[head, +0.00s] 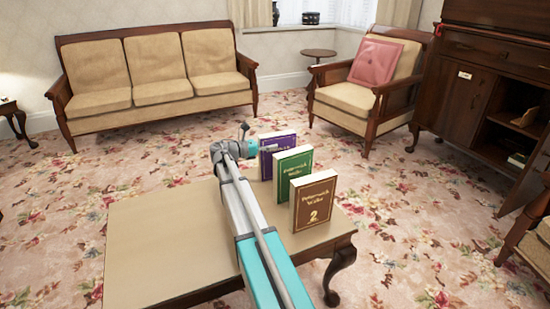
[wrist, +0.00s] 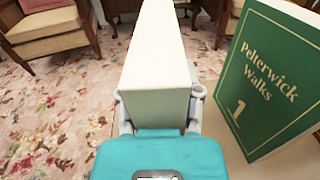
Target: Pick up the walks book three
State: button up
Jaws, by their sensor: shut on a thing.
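A purple book (head: 282,142) stands upright at the far end of the row of books in the head view; its number is not readable. My gripper (head: 262,149) is at its left edge. In the wrist view my gripper (wrist: 160,108) is shut on this book, with one finger on each side of its pale page edges (wrist: 158,72). The book's lower part is partly hidden by the green book, and I cannot tell whether it touches the table.
A green book marked 1 (wrist: 268,80) stands close to the right of the held book in the wrist view. A brown book marked 2 (head: 314,203) stands nearest in the head view. The wooden table (head: 160,240) is bare on its left. A sofa (head: 155,75) and armchair (head: 360,85) stand behind.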

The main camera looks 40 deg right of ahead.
grip_shut()
jog(key=shift+r, duration=0.2)
notch_tip(320, 180, up, 10)
jog(key=p, duration=1)
jog(key=shift+f, duration=0.25)
jog(key=shift+r, duration=0.15)
dwell(0.3)
